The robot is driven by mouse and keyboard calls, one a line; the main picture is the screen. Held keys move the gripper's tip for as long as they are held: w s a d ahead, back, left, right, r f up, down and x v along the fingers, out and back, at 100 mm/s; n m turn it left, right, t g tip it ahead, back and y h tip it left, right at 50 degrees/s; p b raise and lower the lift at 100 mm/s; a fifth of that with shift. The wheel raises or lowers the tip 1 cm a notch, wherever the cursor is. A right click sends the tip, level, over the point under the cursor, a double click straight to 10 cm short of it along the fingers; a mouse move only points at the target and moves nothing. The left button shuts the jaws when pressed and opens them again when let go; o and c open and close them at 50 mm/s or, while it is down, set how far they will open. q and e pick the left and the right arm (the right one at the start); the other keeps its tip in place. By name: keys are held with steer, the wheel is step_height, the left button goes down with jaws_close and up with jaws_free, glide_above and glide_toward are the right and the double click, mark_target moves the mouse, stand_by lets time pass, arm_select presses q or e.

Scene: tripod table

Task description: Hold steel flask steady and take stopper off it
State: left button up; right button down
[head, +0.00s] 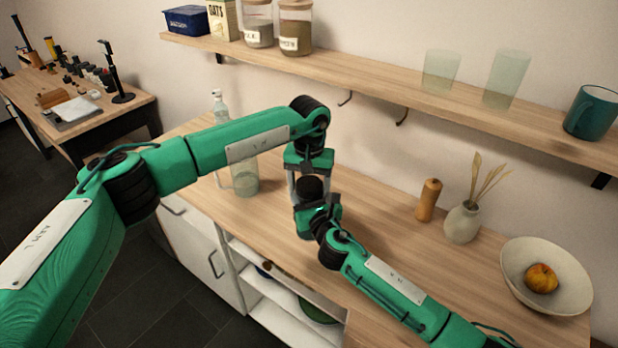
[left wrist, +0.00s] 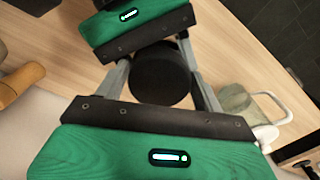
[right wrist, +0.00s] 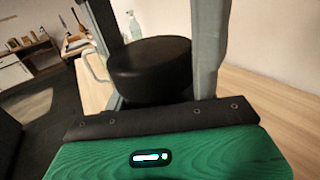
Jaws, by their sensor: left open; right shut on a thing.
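The black stopper (head: 309,188) shows upright below my left gripper (head: 307,182). It also shows as a black cylinder in the left wrist view (left wrist: 160,75) and the right wrist view (right wrist: 150,68). The left gripper points down and is open, its grey fingers on either side of the stopper; I cannot tell whether they touch it. My right gripper (head: 316,220) reaches in low from the right, just below the stopper, and is shut on the steel flask. The flask's body is hidden by the stopper and the grippers.
A glass jug (head: 245,180) and a bottle (head: 219,106) stand to the left. A wooden mill (head: 428,200), a vase (head: 462,223) and a bowl (head: 560,298) holding fruit stand to the right. A shelf (head: 400,88) with jars, glasses and a mug (head: 590,112) runs above.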

arm_select(q)
steer(key=c, duration=0.8)
steer(key=n, duration=1.3)
